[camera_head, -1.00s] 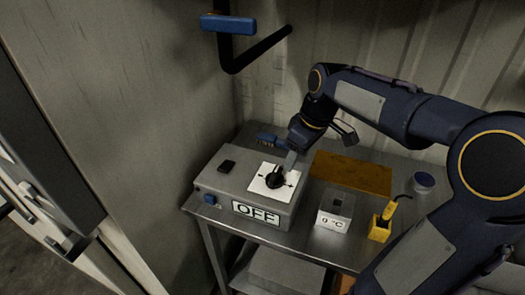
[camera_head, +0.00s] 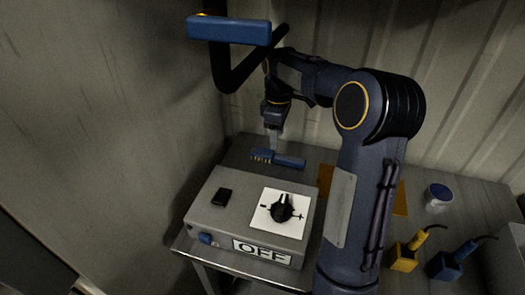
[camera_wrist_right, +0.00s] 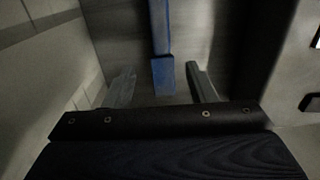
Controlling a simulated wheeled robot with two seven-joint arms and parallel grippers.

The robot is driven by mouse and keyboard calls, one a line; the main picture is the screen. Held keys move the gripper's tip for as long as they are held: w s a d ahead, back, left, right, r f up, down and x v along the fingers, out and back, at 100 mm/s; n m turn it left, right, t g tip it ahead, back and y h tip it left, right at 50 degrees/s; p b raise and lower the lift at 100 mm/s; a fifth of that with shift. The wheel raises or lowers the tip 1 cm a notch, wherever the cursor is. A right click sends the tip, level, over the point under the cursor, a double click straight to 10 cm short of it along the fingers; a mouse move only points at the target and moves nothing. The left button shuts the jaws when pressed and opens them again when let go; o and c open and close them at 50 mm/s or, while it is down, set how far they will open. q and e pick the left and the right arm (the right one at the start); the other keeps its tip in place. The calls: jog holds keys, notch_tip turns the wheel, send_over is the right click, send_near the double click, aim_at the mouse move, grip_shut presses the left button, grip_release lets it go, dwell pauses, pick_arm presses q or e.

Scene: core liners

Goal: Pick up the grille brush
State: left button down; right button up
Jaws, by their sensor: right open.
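The grille brush (camera_head: 289,161) has a blue handle and pale bristles at its left end. It lies on the metal table behind the grey control box. My right gripper (camera_head: 273,150) points down over the brush, near its middle. In the right wrist view, the blue brush (camera_wrist_right: 162,72) shows between the two open fingers of the right gripper (camera_wrist_right: 162,88), with a gap on both sides. Whether the fingertips touch the table is not clear. My left gripper is not in view.
The grey control box (camera_head: 218,218) with a black knob (camera_head: 283,207) and an OFF label stands in front of the brush. A blue-ended black bar (camera_head: 229,29) juts from the wall above. Yellow (camera_head: 405,256) and blue (camera_head: 448,264) holders and a blue-topped cup (camera_head: 438,193) stand at right.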

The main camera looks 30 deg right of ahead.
aim_at(278, 155)
jog(key=shift+w+f, duration=0.15)
jog(key=shift+f, duration=0.3)
jog(key=f, duration=0.3)
jog(key=s+f, duration=0.1)
jog(key=f, duration=0.1)
jog(key=shift+d+f+b, duration=0.1)
jog(key=shift+f+b, duration=0.15)
jog(key=shift+b, duration=0.15)
jog(key=shift+f, duration=0.65)
jog(key=shift+c, duration=0.3)
jog(key=c, duration=1)
jog(key=shift+c, duration=0.2)
jog(key=shift+r, duration=0.2)
